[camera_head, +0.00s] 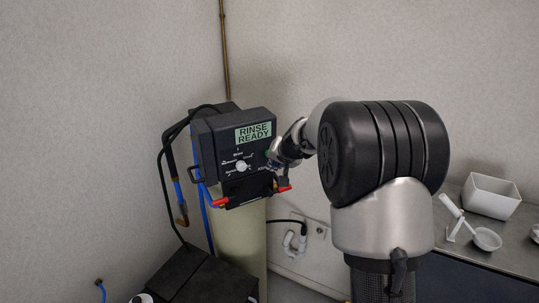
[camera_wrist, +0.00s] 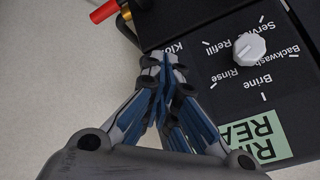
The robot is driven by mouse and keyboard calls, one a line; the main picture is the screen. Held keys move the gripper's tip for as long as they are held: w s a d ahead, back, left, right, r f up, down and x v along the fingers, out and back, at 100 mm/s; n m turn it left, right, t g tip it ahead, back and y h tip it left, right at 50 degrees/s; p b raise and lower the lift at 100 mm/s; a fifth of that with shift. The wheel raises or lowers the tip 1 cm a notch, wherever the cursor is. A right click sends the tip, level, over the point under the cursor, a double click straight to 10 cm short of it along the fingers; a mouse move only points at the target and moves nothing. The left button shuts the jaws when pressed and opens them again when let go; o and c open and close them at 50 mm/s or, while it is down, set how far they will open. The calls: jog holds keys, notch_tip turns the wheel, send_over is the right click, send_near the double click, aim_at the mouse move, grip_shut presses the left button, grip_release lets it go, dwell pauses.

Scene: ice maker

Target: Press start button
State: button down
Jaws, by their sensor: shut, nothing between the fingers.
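The black control box (camera_head: 207,150) has a green display (camera_head: 253,132) reading "RINSE READY". A pale dial knob (camera_head: 241,166) sits below the display, ringed by printed labels. In the wrist view, the knob (camera_wrist: 248,47) and its labels, such as Service, Refill, Backwash, Rinse and Brine, appear upside down, with part of the display (camera_wrist: 255,140). My gripper (camera_wrist: 165,62) is shut and empty, its tips over the panel's edge beside the "Klok" label. Contact cannot be told. I see no distinct start button; my fingers cover part of the panel.
Red handles (camera_head: 221,202) stick out below the box; one red handle (camera_wrist: 103,12) is near my fingers in the wrist view. Blue and black hoses (camera_head: 172,160) run on the left. A counter with a white bin (camera_head: 491,196) and scoop (camera_head: 486,238) stands right.

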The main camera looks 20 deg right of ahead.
jog(key=shift+w, duration=0.1)
jog(key=shift+w+a, duration=0.1)
jog(key=shift+w, duration=0.25)
jog(key=shift+w+a+p, duration=0.1)
jog(key=shift+w+p, duration=0.35)
jog(key=shift+p, duration=0.05)
dwell(0.6)
jog(key=shift+s, duration=0.15)
dwell(0.3)
jog(key=shift+s+d+b, duration=0.2)
jog(key=shift+s+b, duration=0.55)
jog(key=shift+b, duration=0.25)
